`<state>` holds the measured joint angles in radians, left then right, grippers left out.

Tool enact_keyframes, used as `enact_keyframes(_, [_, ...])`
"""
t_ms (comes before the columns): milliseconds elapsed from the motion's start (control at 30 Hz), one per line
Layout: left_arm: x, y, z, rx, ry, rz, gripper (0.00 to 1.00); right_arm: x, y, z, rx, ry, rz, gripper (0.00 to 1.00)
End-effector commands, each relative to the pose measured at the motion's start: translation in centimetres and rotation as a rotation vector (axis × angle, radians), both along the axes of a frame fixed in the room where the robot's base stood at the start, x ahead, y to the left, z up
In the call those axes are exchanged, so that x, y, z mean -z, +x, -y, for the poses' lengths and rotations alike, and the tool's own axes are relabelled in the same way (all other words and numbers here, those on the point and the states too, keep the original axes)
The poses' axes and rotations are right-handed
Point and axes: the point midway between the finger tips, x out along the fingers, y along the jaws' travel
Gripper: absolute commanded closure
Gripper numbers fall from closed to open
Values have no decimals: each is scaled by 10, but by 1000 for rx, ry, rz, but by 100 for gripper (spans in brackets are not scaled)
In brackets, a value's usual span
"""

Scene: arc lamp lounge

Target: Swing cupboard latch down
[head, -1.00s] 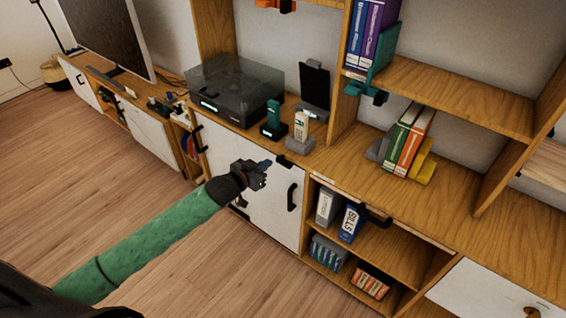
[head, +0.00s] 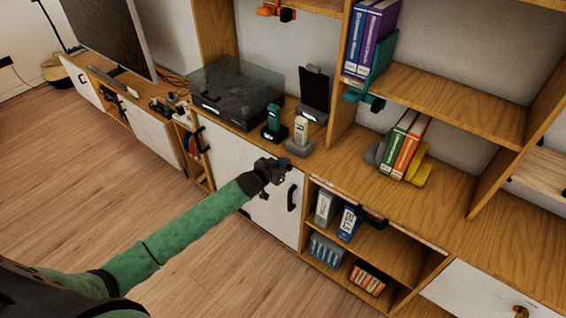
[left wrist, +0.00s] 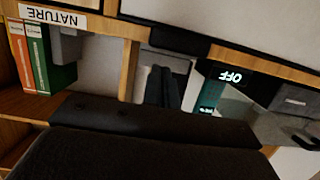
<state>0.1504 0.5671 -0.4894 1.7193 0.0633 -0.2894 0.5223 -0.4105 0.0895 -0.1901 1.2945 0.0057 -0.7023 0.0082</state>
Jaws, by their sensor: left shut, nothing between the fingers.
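The white cupboard door (head: 262,213) is closed under the wooden counter, with a black handle (head: 292,197) on its right side. In the left wrist view, which is upside down, a dark latch piece (left wrist: 179,40) sits on the wooden edge by the white door. My left gripper (head: 284,168) is at the door's top edge in the head view and hides most of the latch there. Its dark, shut fingers (left wrist: 166,88) point toward the latch and hold nothing. I cannot tell whether they touch it. My right gripper is not in view.
Two handsets on stands, one teal (head: 273,122) and one pale (head: 300,133), stand on the counter just behind the gripper. A turntable (head: 235,92) is to their left. An open shelf with binders (head: 348,222) lies right of the door. The floor in front is clear.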

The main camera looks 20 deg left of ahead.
Motion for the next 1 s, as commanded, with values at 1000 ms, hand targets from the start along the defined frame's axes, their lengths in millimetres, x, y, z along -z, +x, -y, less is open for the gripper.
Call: enact_keyframes(1000, [16, -1, 2, 0, 57, 22, 100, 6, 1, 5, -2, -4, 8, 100])
